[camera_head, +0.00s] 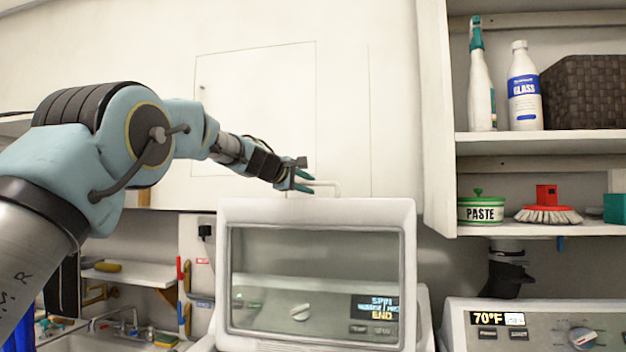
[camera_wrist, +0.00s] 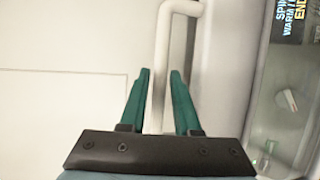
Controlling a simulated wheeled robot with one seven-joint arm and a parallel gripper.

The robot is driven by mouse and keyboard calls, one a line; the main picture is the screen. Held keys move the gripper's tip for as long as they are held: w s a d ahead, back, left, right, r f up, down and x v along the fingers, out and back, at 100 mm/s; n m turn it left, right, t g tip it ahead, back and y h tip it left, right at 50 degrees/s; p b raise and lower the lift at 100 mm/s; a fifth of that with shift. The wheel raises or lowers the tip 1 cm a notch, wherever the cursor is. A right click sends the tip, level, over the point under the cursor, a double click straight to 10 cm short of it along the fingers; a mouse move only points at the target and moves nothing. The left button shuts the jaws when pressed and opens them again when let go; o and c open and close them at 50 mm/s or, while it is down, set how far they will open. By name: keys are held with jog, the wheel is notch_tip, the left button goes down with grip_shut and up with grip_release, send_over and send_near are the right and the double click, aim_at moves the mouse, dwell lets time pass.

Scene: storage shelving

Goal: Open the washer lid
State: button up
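The washer lid (camera_head: 408,270) is a white frame around a clear window. It stands near upright, with its handle at the top edge, and the washer's control panel (camera_head: 374,305) shows through the window. The handle (camera_head: 328,183) is a thin white bar; it also shows in the wrist view (camera_wrist: 178,45). My gripper (camera_head: 308,176) is at the handle, above the lid's top edge. In the wrist view its teal fingers (camera_wrist: 160,78) are apart, one on each side of the handle bar, with visible gaps. The washer's tub is out of view.
A second machine (camera_head: 535,325) with a dial stands at the right. Above it, open shelves (camera_head: 540,142) hold bottles, a basket, a paste tin and a brush. A white cabinet (camera_head: 350,60) is behind my gripper. A sink (camera_head: 120,338) is at the lower left.

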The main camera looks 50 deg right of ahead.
jog(key=shift+p+x, duration=0.55)
jog(key=shift+x, duration=0.9)
grip_shut()
jog(key=shift+f, duration=0.1)
